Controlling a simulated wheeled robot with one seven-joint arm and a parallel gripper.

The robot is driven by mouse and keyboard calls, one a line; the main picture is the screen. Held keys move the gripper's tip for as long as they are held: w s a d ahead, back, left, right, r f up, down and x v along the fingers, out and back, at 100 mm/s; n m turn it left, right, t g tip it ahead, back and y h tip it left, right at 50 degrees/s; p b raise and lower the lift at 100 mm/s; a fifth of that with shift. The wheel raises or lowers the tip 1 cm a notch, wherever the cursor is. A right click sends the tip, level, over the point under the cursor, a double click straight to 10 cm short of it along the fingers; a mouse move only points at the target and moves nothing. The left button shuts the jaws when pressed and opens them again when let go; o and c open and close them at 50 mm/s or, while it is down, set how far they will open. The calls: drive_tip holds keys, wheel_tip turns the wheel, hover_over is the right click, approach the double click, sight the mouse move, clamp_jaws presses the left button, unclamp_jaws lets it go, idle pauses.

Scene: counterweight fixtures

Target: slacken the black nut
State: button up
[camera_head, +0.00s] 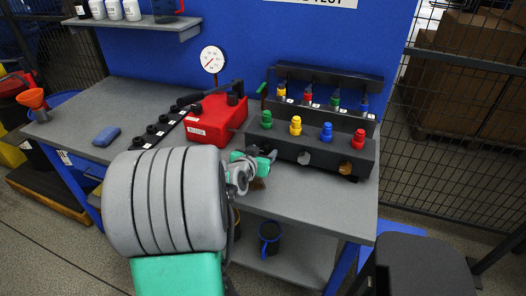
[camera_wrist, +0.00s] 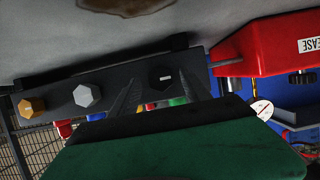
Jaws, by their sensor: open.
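The black nut (camera_wrist: 162,75) is on the front of a dark manifold block (camera_wrist: 60,85) in the wrist view, with a small white mark on its face. The wrist view is turned over, so the bench is at the top. My gripper (camera_wrist: 162,77) is open, its two dark fingers to either side of the nut in the picture. I cannot tell whether they touch it or how far they reach. In the head view my gripper (camera_head: 262,163) is at the left end of the block (camera_head: 330,147) and hides the black nut.
A grey hex nut (camera_wrist: 86,95) and a brass nut (camera_wrist: 32,107) are on the same block. Coloured fittings (camera_head: 296,126) stand on top. A red box (camera_head: 216,119) is close on the left in the head view, near a gauge (camera_head: 212,60). The bench front (camera_head: 310,205) is clear.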

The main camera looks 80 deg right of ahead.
drive_tip(key=shift+d+f, duration=0.2)
drive_tip(key=shift+d, duration=0.25)
clamp_jaws()
idle(0.3)
